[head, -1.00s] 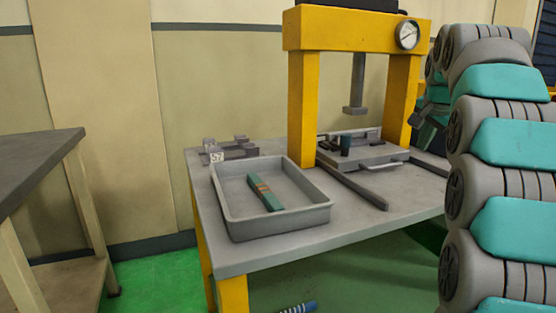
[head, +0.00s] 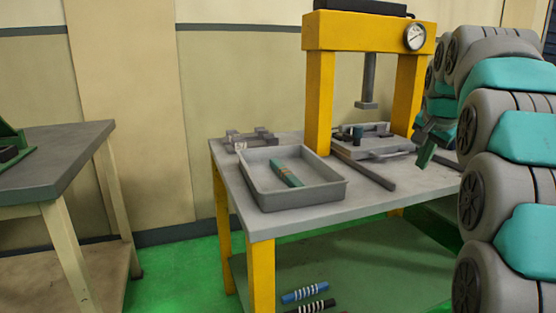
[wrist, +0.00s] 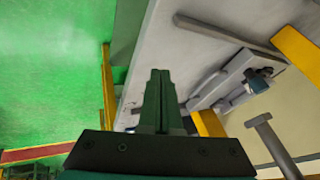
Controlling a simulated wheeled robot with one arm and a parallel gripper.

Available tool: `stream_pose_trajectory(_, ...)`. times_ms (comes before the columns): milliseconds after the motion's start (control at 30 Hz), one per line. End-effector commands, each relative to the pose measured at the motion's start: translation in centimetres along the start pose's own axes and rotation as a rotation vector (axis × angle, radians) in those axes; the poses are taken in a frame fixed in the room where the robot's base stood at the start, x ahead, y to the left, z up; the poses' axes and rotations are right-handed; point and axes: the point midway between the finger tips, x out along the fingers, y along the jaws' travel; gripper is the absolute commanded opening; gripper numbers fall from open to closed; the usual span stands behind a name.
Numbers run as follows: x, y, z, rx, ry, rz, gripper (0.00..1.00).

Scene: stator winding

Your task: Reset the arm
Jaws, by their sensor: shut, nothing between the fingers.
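My gripper (wrist: 160,82) is shut and empty in the wrist view, its two green fingers pressed together over the edge of the grey table (wrist: 155,45). In the head view my gripper (head: 426,155) hangs at the right, to the right of the press, partly hidden by my own arm. The yellow press (head: 320,95) stands on the table with its ram raised above a grey fixture plate (head: 375,148) that carries small dark and blue parts. The fixture and the press ram (wrist: 265,125) also show tilted in the wrist view.
Banded rods (head: 305,293) lie on the lower shelf. Another table (head: 50,160) stands at the left; green floor lies between.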

Motion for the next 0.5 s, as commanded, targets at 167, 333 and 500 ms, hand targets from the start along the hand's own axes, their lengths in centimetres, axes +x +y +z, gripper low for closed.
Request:
stream_pose_trajectory(167,0.4,1.1,4.1,-0.083,-0.06,0.027,0.0)
stream_pose_trajectory(333,0.8,3.4,10.5,-0.212,-0.15,0.064,0.0)
stream_pose_trajectory(500,1.3,7.0,17.9,-0.361,-0.258,0.103,0.0)
